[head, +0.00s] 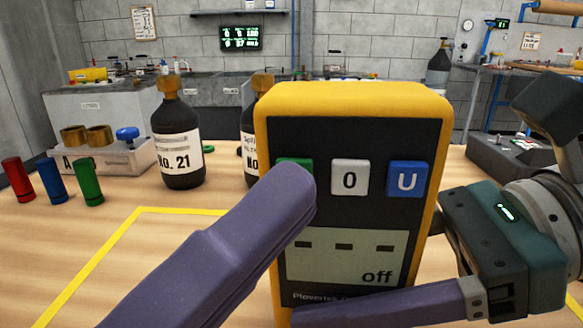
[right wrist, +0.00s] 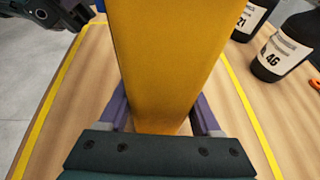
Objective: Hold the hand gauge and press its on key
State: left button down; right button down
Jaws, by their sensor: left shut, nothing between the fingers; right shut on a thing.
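The hand gauge (head: 438,130) is a yellow-cased box with a dark face, upright in the middle of the head view. Its face has a green key (head: 296,162), a grey "0" key (head: 349,177) and a blue "U" key (head: 407,179). Its display (head: 345,256) shows three dashes and "off". My right gripper (head: 318,312) is shut on the gauge's lower part; the yellow case also fills the right wrist view (right wrist: 180,60). My left gripper (head: 297,185) is shut and empty, its tip over the green key, hiding most of it. I cannot tell whether it touches.
Brown bottles, one labelled No. 21 (head: 182,140), stand behind the gauge. Red (head: 17,178), blue (head: 48,181) and green (head: 86,183) cylinders stand at the left, near a tray (head: 128,160) of brass parts. Yellow tape (head: 85,268) marks the wooden table.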

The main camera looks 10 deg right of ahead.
pick_arm(q)
jog(key=shift+w+d, duration=0.2)
jog(key=shift+w, duration=0.25)
dwell(0.7)
jog(key=shift+s, duration=0.15)
jog(key=shift+s+a, duration=0.3)
jog(key=shift+s, duration=0.3)
jog(key=s, duration=0.1)
jog(key=s+a, duration=0.1)
jog(key=s, duration=0.2)
jog(key=shift+s+a+f, duration=0.1)
jog(key=shift+s+a, duration=0.25)
jog(key=shift+a, duration=0.05)
pick_arm(e)
grip_release()
dwell(0.3)
